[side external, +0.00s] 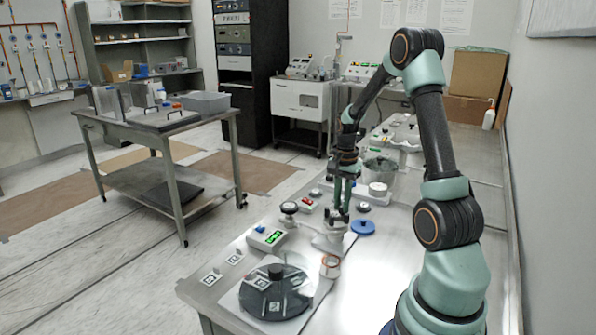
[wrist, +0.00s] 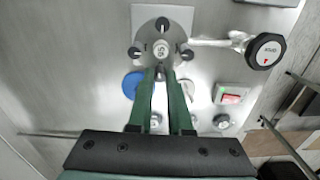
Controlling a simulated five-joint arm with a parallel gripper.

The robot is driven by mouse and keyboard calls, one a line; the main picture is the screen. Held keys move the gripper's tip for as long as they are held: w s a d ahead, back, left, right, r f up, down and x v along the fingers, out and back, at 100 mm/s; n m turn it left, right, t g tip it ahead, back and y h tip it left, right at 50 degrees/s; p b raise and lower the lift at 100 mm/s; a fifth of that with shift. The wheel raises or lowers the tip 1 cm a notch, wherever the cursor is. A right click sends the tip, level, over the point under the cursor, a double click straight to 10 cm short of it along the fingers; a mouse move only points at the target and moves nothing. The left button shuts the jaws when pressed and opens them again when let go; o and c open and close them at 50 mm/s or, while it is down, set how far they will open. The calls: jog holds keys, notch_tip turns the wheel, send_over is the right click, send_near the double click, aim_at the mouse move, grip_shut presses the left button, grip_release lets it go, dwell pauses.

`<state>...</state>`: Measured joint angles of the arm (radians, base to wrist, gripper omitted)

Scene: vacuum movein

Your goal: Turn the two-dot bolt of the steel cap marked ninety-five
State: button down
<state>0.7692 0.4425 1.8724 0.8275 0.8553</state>
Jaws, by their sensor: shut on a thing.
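The round steel cap (wrist: 148,40) is seen from above in the wrist view, with a pale marked label (wrist: 161,50) at its middle, too small to read surely. Black-topped bolts stand around it: one at the top (wrist: 162,24), one at left (wrist: 134,52) and one at right (wrist: 187,55). My gripper (wrist: 160,76) is at the cap's lower edge, its green fingers shut on a small bolt there, mostly hidden between the tips. Dots on the bolts cannot be read.
A black round knob (wrist: 265,50) on a pipe stands right of the cap, with a red-lit switch box (wrist: 232,93) below it. A blue disc (side external: 363,227) lies close beside my gripper. A dark round flange (side external: 275,292) and a green display box (side external: 266,239) stand near the bench's front.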

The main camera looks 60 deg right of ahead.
aim_at(341, 205)
jog(key=shift+m, duration=0.8)
jog(key=c, duration=0.8)
grip_release()
jog(key=shift+c, duration=0.2)
notch_tip(341, 205, up, 12)
jog(key=shift+r, duration=0.15)
jog(key=a+r+n+t, duration=0.2)
jog(key=a+n, duration=0.8)
jog(key=a, duration=0.4)
jog(key=s+a+r+n+t, duration=0.1)
jog(key=a+r+n+t, duration=0.1)
jog(key=a+n, duration=0.8)
jog(key=a+t, duration=0.1)
jog(key=a, duration=0.3)
jog(key=shift+a+t, duration=0.25)
jog(key=shift+t, duration=0.05)
